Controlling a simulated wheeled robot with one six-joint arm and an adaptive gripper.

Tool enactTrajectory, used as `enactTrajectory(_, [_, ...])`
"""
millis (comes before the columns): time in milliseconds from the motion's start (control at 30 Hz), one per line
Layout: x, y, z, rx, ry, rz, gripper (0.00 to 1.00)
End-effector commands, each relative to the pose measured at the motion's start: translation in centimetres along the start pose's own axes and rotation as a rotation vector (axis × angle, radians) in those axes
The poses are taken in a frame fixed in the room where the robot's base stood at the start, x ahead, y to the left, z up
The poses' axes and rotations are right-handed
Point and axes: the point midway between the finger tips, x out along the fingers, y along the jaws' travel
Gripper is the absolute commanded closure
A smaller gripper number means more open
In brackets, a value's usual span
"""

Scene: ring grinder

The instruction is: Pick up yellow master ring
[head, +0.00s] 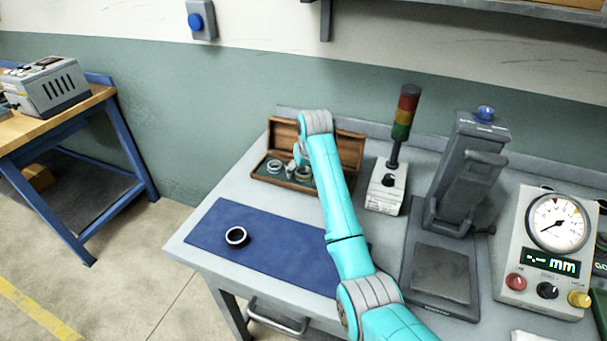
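An open wooden case (258,171) stands at the back of the grey bench, its lid raised behind it. A silvery ring (274,166) lies in its left part. Another ring (303,174) sits to the right, close to my gripper. I cannot make out a clearly yellow ring; colours in the case are too small to tell. My gripper (300,160) points down over the middle of the case, partly hidden by my turquoise arm. Whether its fingers are open, or touch a ring, does not show. A dark ring with a pale rim (236,236) lies on the blue mat (275,262).
A signal tower (403,125) on a pale base stands right of the case. Farther right are a grey press-like stand (468,175) and a dial gauge unit (550,240). The blue mat is mostly clear. A second workbench (70,110) is at left.

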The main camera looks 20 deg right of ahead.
Motion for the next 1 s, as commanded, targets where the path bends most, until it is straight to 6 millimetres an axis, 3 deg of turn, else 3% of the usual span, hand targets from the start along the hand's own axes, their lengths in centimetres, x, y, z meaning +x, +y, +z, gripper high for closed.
enactTrajectory(33, [0.0, 0.0, 0.0, 0.000, 0.000, 0.000, 0.37])
enactTrajectory(233, [0.0, 0.0, 0.0, 0.000, 0.000, 0.000, 0.85])
enactTrajectory(567, [-0.6, 0.0, -0.3, 0.000, 0.002, 0.000, 0.85])
enactTrajectory(1000, [-7.5, 0.0, -3.1, 0.000, 0.003, 0.000, 0.85])
